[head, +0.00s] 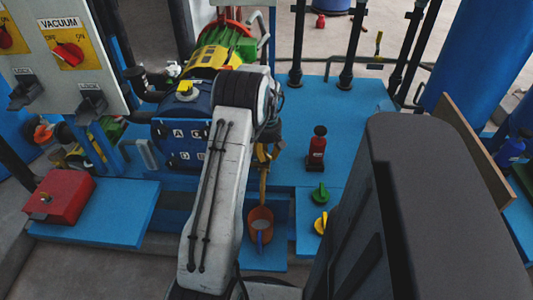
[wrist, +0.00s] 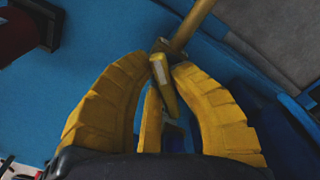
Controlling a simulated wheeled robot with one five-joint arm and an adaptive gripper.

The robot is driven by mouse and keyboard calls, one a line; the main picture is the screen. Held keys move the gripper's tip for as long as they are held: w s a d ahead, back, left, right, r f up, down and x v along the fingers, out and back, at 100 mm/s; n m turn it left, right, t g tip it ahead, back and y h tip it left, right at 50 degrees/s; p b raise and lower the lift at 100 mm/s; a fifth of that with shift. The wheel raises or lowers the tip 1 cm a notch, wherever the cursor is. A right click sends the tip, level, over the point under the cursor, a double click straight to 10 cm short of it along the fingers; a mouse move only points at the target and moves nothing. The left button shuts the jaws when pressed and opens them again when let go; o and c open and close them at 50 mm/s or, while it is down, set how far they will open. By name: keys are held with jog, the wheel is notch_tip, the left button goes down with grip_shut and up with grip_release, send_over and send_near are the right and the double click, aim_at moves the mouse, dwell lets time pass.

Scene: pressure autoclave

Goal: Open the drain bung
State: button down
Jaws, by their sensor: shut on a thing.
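In the wrist view, my gripper (wrist: 160,62) has its two ribbed yellow fingers closed in around a small brass-yellow piece (wrist: 164,84) with a pale face. The fingertips meet it from both sides. This piece seems to be the drain bung, but the fingers hide part of it. A brass-yellow rod or pipe (wrist: 196,18) runs from it toward the top right. In the head view, my gripper (head: 263,180) points down beside the blue vessel (head: 180,120), above an orange-brown bucket (head: 260,218). The bung cannot be made out there, as my arm covers much of that area.
A red bottle (head: 316,150) with a black top stands on the blue deck (head: 345,125) to the right. Green (head: 319,193) and yellow (head: 320,223) knobs sit near the front. A red box (head: 60,196) and the vacuum panel (head: 65,50) are left.

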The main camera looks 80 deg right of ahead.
jog(key=n, duration=0.5)
jog(key=shift+d+n+p, duration=0.2)
jog(key=shift+n+p, duration=0.1)
jog(key=shift+p, duration=0.05)
dwell(0.3)
jog(key=c, duration=1.1)
grip_release()
